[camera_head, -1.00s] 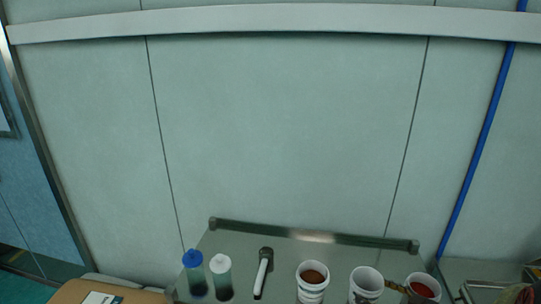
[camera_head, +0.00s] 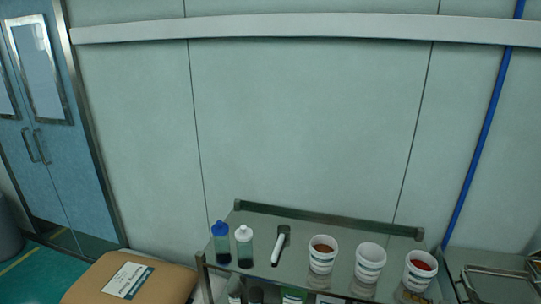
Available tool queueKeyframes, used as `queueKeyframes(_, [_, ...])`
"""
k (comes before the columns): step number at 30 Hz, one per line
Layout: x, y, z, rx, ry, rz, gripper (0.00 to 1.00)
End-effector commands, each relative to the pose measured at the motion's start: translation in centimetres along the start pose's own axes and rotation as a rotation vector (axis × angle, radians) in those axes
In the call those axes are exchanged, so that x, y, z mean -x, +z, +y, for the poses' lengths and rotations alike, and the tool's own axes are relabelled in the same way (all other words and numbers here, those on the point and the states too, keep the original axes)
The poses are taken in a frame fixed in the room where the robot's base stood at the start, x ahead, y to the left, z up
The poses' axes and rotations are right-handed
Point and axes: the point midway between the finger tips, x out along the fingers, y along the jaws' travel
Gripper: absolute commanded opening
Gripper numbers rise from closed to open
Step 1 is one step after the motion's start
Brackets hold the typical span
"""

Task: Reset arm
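My gripper and arm are not in view. A metal cart (camera_head: 300,228) stands against the wall at the bottom middle. On its top are a blue-capped bottle (camera_head: 221,243), a white-capped bottle (camera_head: 244,247) and a scoop-like tool with a white handle (camera_head: 278,249). To their right stand a white cup with brown contents (camera_head: 321,257), a white cup that looks empty (camera_head: 369,263) and a white cup with red contents (camera_head: 419,271).
A blue double door (camera_head: 50,130) is at the far left. A metal tray (camera_head: 497,285) is at the right edge. Several containers show on the cart's lower level.

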Motion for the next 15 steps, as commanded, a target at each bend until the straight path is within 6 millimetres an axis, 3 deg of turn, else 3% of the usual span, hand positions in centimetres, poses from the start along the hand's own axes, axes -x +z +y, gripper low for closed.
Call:
queueKeyframes(10, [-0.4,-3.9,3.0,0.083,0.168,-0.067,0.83])
queueKeyframes(15, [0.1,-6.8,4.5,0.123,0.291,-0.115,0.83])
